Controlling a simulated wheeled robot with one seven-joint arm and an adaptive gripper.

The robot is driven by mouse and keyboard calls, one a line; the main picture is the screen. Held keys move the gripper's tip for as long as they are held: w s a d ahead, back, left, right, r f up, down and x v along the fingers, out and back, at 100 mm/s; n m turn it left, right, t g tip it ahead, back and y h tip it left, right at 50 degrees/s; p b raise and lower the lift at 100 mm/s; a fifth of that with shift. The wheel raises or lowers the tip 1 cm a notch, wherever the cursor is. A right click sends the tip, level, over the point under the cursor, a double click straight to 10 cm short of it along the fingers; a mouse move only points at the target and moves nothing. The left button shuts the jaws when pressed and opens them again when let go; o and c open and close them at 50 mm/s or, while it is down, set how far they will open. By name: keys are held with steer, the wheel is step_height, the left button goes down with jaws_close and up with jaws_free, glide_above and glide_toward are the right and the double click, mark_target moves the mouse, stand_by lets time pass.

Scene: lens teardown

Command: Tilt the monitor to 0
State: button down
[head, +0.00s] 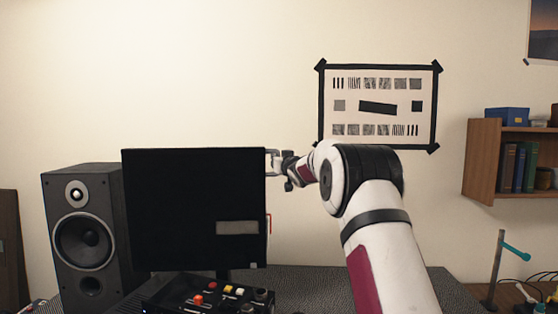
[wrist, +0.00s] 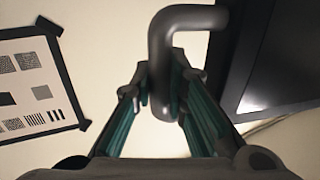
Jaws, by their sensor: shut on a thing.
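The monitor (head: 190,205) is a black, dark-screened panel in the middle left of the head view, with a grey patch low on its right side. A bent grey handle (head: 271,153) sticks out from its upper right edge. My gripper (head: 286,168) is at that edge, shut on the handle. In the wrist view the handle (wrist: 185,18) bends down between the fingers of my gripper (wrist: 161,85). Part of the monitor (wrist: 285,60) shows at the right there. The tilt angle cannot be read from these views.
A speaker (head: 85,235) stands left of the monitor. A control box (head: 210,296) with coloured buttons sits in front of it. A framed chart (head: 378,106) hangs on the wall behind my arm. A wooden shelf (head: 484,160) with books is at the right.

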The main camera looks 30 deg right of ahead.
steer(key=shift+w+a+r, duration=0.1)
steer(key=shift+r, duration=0.05)
steer(key=c, duration=1.6)
jaws_free()
steer(key=shift+w, duration=0.15)
steer(key=shift+o, duration=0.2)
steer(key=v, duration=1.2)
